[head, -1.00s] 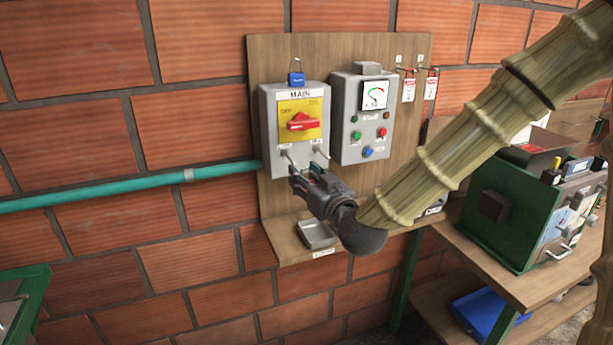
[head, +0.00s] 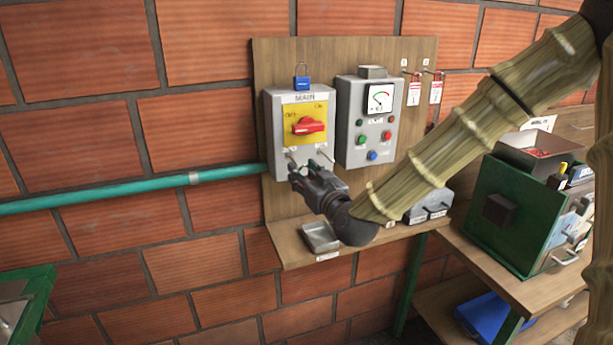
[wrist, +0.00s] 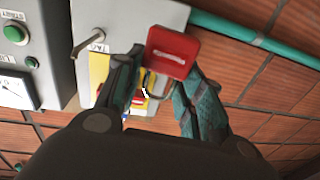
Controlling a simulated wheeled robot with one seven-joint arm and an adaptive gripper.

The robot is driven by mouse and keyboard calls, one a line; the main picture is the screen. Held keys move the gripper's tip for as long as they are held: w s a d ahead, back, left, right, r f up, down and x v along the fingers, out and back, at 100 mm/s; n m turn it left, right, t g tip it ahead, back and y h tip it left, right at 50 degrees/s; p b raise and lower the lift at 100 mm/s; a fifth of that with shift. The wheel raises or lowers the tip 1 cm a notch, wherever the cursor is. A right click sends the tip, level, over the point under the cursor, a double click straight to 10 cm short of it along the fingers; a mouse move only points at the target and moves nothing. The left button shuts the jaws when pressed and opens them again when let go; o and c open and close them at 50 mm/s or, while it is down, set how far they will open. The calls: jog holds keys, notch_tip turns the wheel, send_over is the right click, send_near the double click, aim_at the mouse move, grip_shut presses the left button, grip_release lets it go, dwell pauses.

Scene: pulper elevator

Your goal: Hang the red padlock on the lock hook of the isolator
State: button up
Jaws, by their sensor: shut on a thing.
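The isolator (head: 292,137) is a grey box on the wooden board, with a yellow plate and a red rotary switch (head: 310,126). Two metal hooks stick out of its lower front. The right one, the tag hook (head: 325,156), shows at left in the wrist view (wrist: 88,46), bare, beside a TAG label. The left one, the lock hook (head: 291,155), is just above my fingertips; in the wrist view I cannot make it out behind the padlock. My gripper (head: 299,172) is shut on the red padlock (wrist: 172,53), whose shackle lies between the fingers. Whether shackle and hook touch is unclear.
A blue padlock (head: 303,83) sits on top of the isolator. A control panel (head: 350,128) stands close to its right, with tags (head: 414,93) hanging beyond. A shallow grey tray (head: 320,237) is on the ledge below. A green pipe (head: 130,198) enters from the left.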

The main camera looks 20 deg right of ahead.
jog(key=shift+w+f, duration=0.15)
jog(key=shift+w, duration=1.6)
jog(key=shift+w+a+f+b, duration=0.1)
jog(key=shift+w+f+b, duration=0.35)
jog(key=shift+w, duration=0.2)
jog(key=shift+c, duration=0.6)
jog(key=o, duration=1.2)
